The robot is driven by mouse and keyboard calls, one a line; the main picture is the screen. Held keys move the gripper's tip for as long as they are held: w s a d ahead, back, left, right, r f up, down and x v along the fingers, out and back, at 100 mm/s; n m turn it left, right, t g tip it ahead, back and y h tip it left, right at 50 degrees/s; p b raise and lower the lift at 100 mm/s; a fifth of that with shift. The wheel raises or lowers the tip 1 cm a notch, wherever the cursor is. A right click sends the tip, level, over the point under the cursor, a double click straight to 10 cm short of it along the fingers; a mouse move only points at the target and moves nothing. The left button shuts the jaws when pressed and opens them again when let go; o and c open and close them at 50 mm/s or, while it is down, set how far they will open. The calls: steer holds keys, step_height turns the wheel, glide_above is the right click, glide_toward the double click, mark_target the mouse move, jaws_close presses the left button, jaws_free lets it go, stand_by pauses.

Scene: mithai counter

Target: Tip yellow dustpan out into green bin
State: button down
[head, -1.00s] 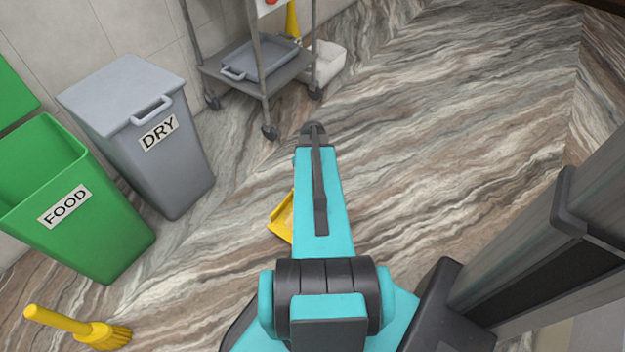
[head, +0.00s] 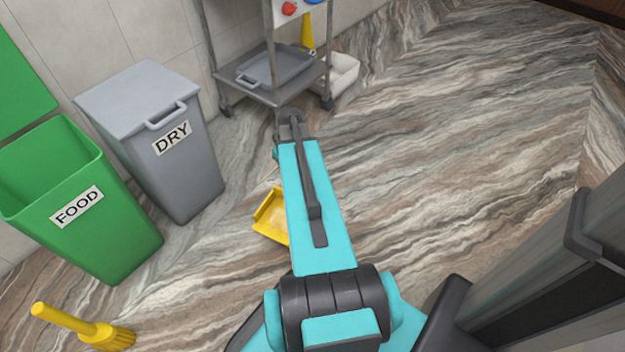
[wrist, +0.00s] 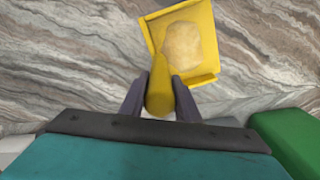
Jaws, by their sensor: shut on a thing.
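The yellow dustpan (head: 270,217) shows in the head view left of my arm, partly hidden behind it. In the wrist view the dustpan (wrist: 208,62) has a pale, sand-coloured patch of sweepings (wrist: 183,44) in its pan. My gripper (wrist: 160,92) is shut on the dustpan's yellow handle. In the head view the gripper is hidden behind my arm. The green bin (head: 120,245), labelled FOOD, stands open at the left, with its lid (head: 30,80) raised behind it. The green bin also shows at the right edge of the wrist view (wrist: 290,140).
A grey bin (head: 185,180), labelled DRY, stands closed just right of the green bin. A yellow brush (head: 85,328) lies on the floor in front. A metal trolley (head: 285,93) with a grey tray stands at the back, a white tub (head: 340,80) beside it. Floor to the right is clear.

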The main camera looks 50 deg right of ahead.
steer(key=w+a+r+n, duration=0.5)
steer(key=w+a+r, duration=1.2)
steer(key=w+a+r+n, duration=0.2)
steer(key=a+r, duration=0.7)
steer(key=a, duration=0.2)
steer(key=w+a+r+n, duration=0.2)
steer(key=a+r, duration=0.7)
steer(key=a, duration=0.2)
steer(key=shift+a, duration=0.35)
